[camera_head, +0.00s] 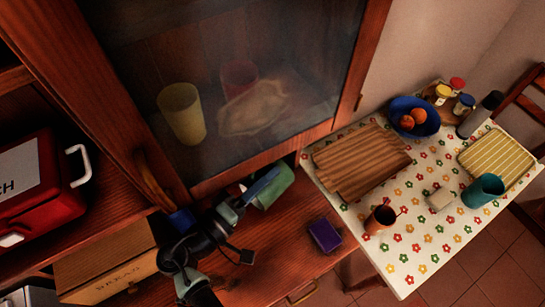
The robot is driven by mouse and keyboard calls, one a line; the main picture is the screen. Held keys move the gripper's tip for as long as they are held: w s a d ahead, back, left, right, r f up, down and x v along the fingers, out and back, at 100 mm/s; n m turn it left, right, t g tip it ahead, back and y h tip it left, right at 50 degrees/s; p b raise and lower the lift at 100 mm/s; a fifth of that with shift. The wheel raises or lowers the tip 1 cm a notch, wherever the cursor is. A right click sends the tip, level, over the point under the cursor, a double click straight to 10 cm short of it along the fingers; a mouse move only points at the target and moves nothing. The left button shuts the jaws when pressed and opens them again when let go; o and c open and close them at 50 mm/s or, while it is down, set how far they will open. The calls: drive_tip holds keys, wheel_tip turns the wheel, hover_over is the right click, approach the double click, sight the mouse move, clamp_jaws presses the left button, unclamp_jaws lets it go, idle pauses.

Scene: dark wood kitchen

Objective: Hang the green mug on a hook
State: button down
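The green mug (278,181) is at the end of my arm, tilted on its side, just below the lower edge of the glass-door cabinet. My gripper (251,193) meets its left side and appears shut on it; the fingers are small and dark, so the exact grip on rim, wall or handle is unclear. The mug's handle cannot be made out. No hook can be made out in this view.
The glass-door cabinet (262,157) hangs close above my gripper. A purple box (325,235) lies on the wooden counter (285,262). A bread box (108,268) and red case (40,190) are at left.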

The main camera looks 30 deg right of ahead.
drive_tip(key=shift+w+b, duration=0.6)
drive_tip(key=shift+w, duration=0.7)
drive_tip(key=shift+w+f+b, duration=0.5)
drive_tip(key=shift+b, duration=0.5)
drive_tip(key=c, duration=1)
unclamp_jaws()
drive_tip(key=shift+f, duration=0.1)
drive_tip(key=shift+a, duration=0.15)
drive_tip(key=shift+b+v, duration=2.55)
drive_tip(key=shift+v, duration=3.9)
